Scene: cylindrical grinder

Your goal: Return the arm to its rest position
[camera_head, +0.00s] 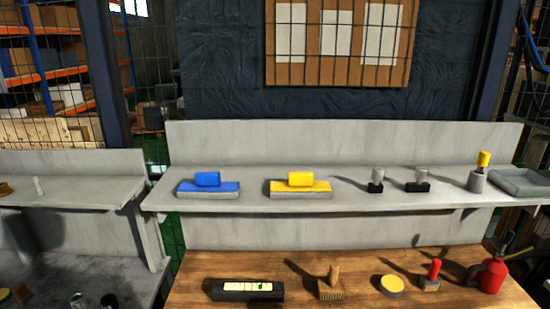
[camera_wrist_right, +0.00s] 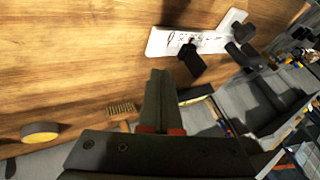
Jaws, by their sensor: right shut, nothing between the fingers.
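My right gripper (camera_wrist_right: 160,74) shows in the right wrist view, its dark fingers shut together with nothing between them. Below the fingers is the wooden bench top (camera_wrist_right: 70,60), with no visible contact. Neither gripper and neither arm shows in the head view. The head view shows the wooden bench (camera_head: 320,280) along the bottom and the grey shelf (camera_head: 350,198) above it.
On the bench stand a black box (camera_head: 232,296), a brush (camera_head: 331,290), a round yellow-topped tin (camera_head: 391,285), a red-handled tool (camera_head: 433,272) and a red can (camera_head: 491,276). Blue (camera_head: 208,186) and yellow (camera_head: 301,186) blocks sit on the shelf.

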